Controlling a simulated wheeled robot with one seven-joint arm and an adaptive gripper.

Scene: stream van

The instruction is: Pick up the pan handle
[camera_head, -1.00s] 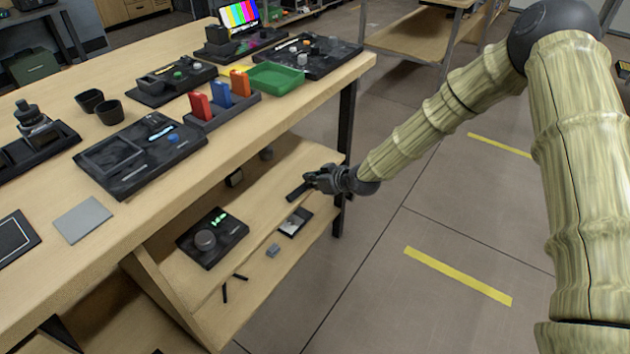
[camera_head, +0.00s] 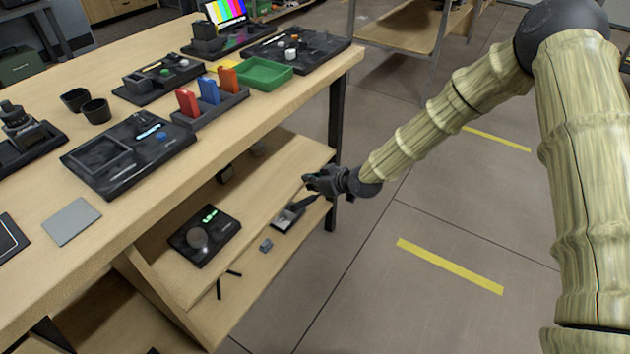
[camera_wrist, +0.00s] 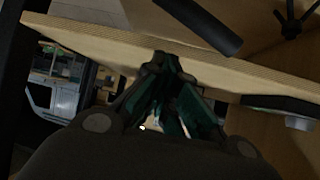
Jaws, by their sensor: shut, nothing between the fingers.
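A black bar, which looks like the pan handle (camera_head: 305,203), shows just below my gripper near the front edge of the lower shelf. In the wrist view, a dark rounded bar (camera_wrist: 197,22) lies beyond the shelf's edge, ahead and right of the fingertips. It appears to be the same bar, apart from the fingers. My gripper (camera_head: 309,183) is shut and empty at the shelf's front right side. In the wrist view, its fingertips (camera_wrist: 165,62) come together in front of the wooden board edge. I cannot tell whether the bar rests on the shelf.
A dark table leg (camera_head: 335,150) stands behind my gripper. Floor is open to the right.

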